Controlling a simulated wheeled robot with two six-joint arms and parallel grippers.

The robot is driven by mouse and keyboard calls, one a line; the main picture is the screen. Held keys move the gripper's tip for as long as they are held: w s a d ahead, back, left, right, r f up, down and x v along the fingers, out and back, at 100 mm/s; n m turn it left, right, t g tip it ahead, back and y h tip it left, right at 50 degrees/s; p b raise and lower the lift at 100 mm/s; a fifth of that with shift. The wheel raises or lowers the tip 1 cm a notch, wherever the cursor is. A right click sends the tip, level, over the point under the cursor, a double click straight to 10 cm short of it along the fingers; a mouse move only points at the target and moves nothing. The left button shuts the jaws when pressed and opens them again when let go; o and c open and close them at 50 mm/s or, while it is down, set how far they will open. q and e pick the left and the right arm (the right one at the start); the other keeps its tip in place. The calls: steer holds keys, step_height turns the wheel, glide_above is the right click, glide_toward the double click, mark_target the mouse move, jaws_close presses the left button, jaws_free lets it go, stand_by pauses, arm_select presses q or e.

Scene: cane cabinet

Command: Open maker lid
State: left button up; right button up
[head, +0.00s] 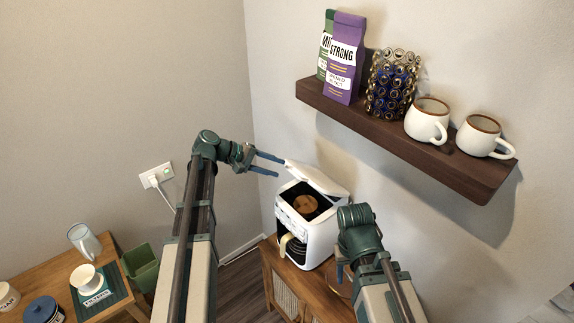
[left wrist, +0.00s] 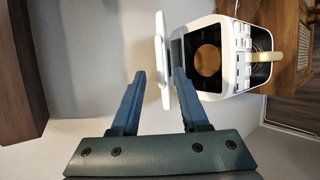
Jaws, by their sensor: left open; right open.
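The white coffee maker (head: 322,238) stands on the wooden cabinet, with its lid (head: 318,178) raised and the brown round basket inside exposed. The maker also shows in the left wrist view (left wrist: 228,72). My left gripper (head: 270,164) is open beside the lid's left edge. In the left wrist view the lid (left wrist: 159,45) appears nearly edge-on between the spread fingertips (left wrist: 160,75); I cannot tell whether a finger touches it. My right gripper (head: 342,268) is low at the maker's right side, partly hidden by its own wrist.
A dark shelf (head: 400,140) above right holds two coffee bags, a capsule holder and two mugs (head: 427,120). The cabinet (head: 284,287) has cane doors.

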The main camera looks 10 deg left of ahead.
arm_select(q)
steer(key=p+v, duration=0.2)
steer(key=v, duration=0.4)
steer(key=shift+a+p, duration=0.25)
steer(key=shift+p, duration=0.05)
steer(key=shift+s+r, duration=0.1)
steer(key=shift+r, duration=0.05)
